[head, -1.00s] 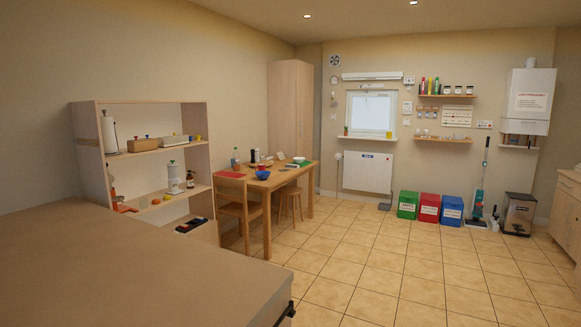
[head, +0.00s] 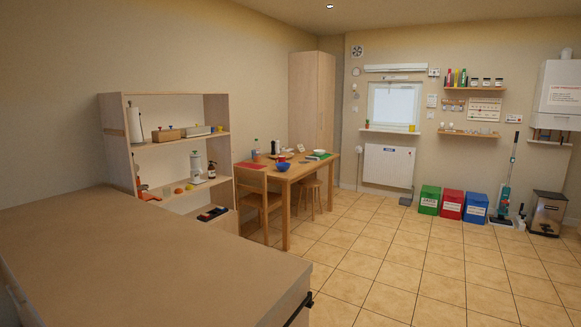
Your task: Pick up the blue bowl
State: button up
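The blue bowl (head: 283,167) sits on the wooden dining table (head: 296,175) across the room, near the table's front edge. It looks upright and small at this distance. I cannot tell whether anything is in it. My gripper is not in the head view.
A brown counter (head: 150,260) fills the lower left. A wooden chair (head: 258,203) stands at the table's left and a stool (head: 310,196) on its right side. An open shelf (head: 117,150) stands behind the counter. Tiled floor (head: 400,260) is clear on the right.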

aim_at(283, 168)
jog(key=i+j+z, duration=0.1)
jog(key=i, duration=0.55)
jog(key=i+l+z, duration=0.15)
jog(key=i+z, duration=0.35)
jog(key=i, duration=0.45)
jog(key=i+j+z, duration=0.25)
jog(key=i+z, duration=0.2)
jog(key=i, duration=0.5)
jog(key=i+u, duration=0.2)
jog(key=i, duration=0.3)
jog(key=i+u, duration=0.2)
jog(key=i, duration=0.3)
jog(key=i+l+u, duration=0.2)
jog(key=i, duration=0.25)
jog(key=i+l+u, duration=0.25)
jog(key=i, duration=0.25)
jog(key=i+j+u, duration=0.2)
jog(key=i+u, duration=0.2)
jog(key=i+j+u, duration=0.1)
jog(key=i+u, duration=0.55)
jog(key=u, duration=0.15)
jog(key=i+l+u, duration=0.1)
jog(key=i+u, duration=0.25)
jog(key=i+j+z, duration=0.1)
jog(key=i, duration=0.4)
jog(key=i+j+z, duration=0.1)
jog(key=i+j, duration=0.15)
jog(key=i, duration=0.2)
